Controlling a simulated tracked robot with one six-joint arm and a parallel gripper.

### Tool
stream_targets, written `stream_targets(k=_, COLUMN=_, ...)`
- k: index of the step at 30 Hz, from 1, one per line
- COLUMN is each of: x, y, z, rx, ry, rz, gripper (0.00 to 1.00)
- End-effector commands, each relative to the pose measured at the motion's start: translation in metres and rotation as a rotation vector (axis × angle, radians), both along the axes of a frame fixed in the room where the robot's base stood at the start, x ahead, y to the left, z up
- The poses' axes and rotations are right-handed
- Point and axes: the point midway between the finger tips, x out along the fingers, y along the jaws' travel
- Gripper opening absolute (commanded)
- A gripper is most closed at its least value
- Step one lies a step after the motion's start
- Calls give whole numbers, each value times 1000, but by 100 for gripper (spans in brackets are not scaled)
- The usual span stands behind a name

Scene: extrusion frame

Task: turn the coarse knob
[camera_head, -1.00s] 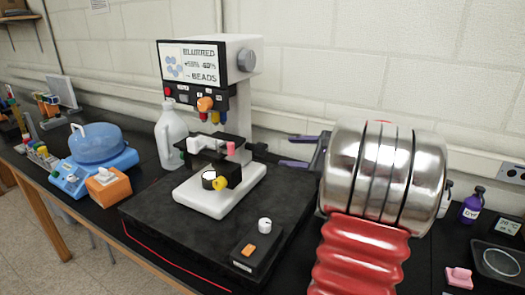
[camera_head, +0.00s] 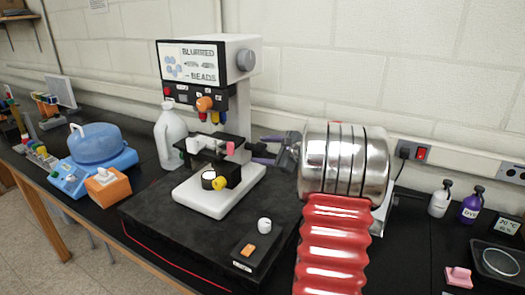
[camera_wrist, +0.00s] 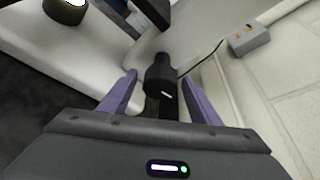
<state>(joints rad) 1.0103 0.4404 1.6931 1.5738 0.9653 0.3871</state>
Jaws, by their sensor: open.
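The microscope (camera_head: 228,110) stands on a dark mat, its screen reading BLURRED and BEADS. A black knob with a white mark (camera_wrist: 161,82), apparently the coarse knob, sticks out from the side of the microscope towards my wrist camera. My gripper (camera_head: 259,149) is at the right side of the microscope. In the wrist view, its two purple fingers (camera_wrist: 159,77) are open, one on each side of the knob. I see gaps between the fingers and the knob. In the head view, the knob is small, dark and partly hidden by my gripper.
The white wall (camera_head: 350,60) is close behind. A white jug (camera_head: 171,135) stands left of the microscope. A small control box (camera_head: 250,250) lies in front on the mat. Bottles (camera_head: 470,206) and a scale (camera_head: 497,260) are at the right.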

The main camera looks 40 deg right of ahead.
Motion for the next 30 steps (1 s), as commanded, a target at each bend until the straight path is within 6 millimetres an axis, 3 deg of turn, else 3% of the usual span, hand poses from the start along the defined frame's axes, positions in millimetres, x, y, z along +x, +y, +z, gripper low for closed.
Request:
stream_targets(k=11, x=6, y=1, z=-1, rx=0, ry=-1, rz=1, gripper=57)
stream_targets(k=27, x=6, y=2, z=-2, rx=0, ry=0, rz=3, gripper=19)
stream_targets(k=30, x=6, y=-2, z=-1, rx=-1, ry=1, rz=1, gripper=17)
